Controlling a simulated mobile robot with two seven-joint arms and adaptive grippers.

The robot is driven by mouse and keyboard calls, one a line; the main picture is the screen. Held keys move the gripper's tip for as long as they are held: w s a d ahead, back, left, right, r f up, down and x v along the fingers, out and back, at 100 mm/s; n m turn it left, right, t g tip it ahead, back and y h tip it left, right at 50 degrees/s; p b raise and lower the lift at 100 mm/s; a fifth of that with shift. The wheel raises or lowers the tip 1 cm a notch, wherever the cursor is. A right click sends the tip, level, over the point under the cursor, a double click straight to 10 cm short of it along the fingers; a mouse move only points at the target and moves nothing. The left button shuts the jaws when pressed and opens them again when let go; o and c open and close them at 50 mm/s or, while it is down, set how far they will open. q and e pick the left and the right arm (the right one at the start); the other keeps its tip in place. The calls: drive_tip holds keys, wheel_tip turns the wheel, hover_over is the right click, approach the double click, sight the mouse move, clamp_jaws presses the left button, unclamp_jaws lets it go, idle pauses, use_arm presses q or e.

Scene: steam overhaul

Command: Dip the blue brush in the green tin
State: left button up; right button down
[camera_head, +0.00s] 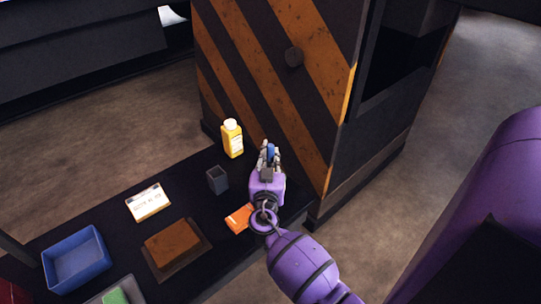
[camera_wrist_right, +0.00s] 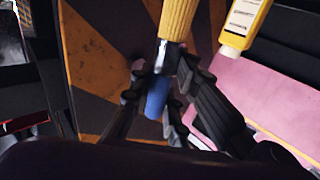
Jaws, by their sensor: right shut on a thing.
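My right gripper (camera_head: 268,155) is over the far right end of the dark bench, beside the striped cabinet. It is shut on the blue brush (camera_head: 271,151), mostly hidden by the fingers in the head view. The right wrist view shows the brush's blue handle (camera_wrist_right: 156,98) between the fingers, with a metal collar and yellow bristles (camera_wrist_right: 177,18) pointing away from the gripper. My left gripper is not in view.
A yellow bottle (camera_head: 232,140) and a grey square cup (camera_head: 217,180) stand left of the gripper. An orange item (camera_head: 239,218), a white-faced sign (camera_head: 149,203), a brown block (camera_head: 173,243) and a blue bin (camera_head: 76,262) are on the bench. The striped cabinet (camera_head: 270,80) rises behind.

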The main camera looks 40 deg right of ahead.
sight(271, 145)
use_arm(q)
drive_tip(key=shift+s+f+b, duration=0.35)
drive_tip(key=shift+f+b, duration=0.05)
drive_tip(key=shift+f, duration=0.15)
use_arm(e)
drive_tip(key=shift+s+f, duration=0.1)
drive_tip(key=shift+f, duration=0.2)
idle(1.2)
idle(0.4)
drive_tip(key=shift+r+p, duration=1.65)
drive_tip(key=shift+r, duration=2.1)
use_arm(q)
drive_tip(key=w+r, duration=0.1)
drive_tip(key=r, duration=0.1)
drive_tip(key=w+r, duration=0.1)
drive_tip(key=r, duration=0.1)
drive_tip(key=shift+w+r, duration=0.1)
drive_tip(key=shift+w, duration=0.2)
